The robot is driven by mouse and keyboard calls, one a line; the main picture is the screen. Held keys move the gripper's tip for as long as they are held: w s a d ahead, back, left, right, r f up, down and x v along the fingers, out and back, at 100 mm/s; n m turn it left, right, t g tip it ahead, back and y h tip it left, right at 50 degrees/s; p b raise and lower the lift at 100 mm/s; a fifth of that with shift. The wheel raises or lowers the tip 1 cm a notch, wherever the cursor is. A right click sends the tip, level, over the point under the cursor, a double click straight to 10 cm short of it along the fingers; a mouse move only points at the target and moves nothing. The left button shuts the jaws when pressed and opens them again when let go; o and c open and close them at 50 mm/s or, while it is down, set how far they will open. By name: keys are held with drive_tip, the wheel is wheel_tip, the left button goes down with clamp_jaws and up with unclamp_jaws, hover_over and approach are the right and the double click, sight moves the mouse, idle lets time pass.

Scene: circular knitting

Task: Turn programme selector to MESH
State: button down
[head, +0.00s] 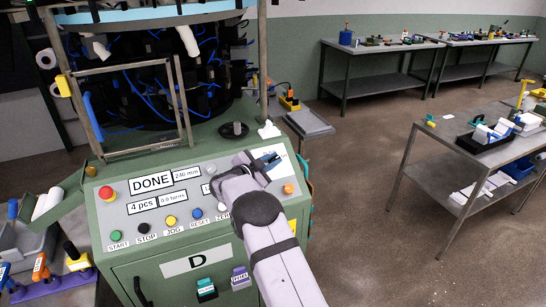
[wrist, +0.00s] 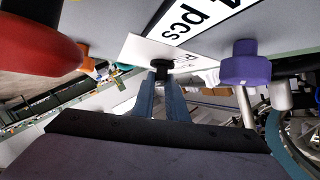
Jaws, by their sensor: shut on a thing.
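The green machine's sloping control panel (head: 125,215) fills the middle of the head view. My gripper (head: 268,160) reaches over its upper right part, in front of a white plate (head: 287,150). In the wrist view my gripper's blue-grey fingers (wrist: 160,92) are shut on a small black knob (wrist: 160,66), which I take for the programme selector. It stands in front of a white label whose print is mostly cut off. The knob is hidden behind my gripper in the head view. I cannot read its pointer position or the word MESH.
The panel has a red stop button (head: 107,192), a DONE display (head: 151,182) and a row of coloured buttons. An orange knob (head: 289,188) sits right of my gripper. In the wrist view a purple knob (wrist: 246,62) and a large red part (wrist: 38,45) flank my fingers.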

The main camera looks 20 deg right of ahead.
idle(0.4)
drive_tip(key=c, duration=1.8)
unclamp_jaws()
drive_tip(key=shift+o, duration=0.2)
drive_tip(key=shift+a, duration=0.1)
drive_tip(key=shift+b+v, duration=1.4)
drive_tip(key=shift+v, duration=2.2)
drive_tip(key=shift+r, duration=0.1)
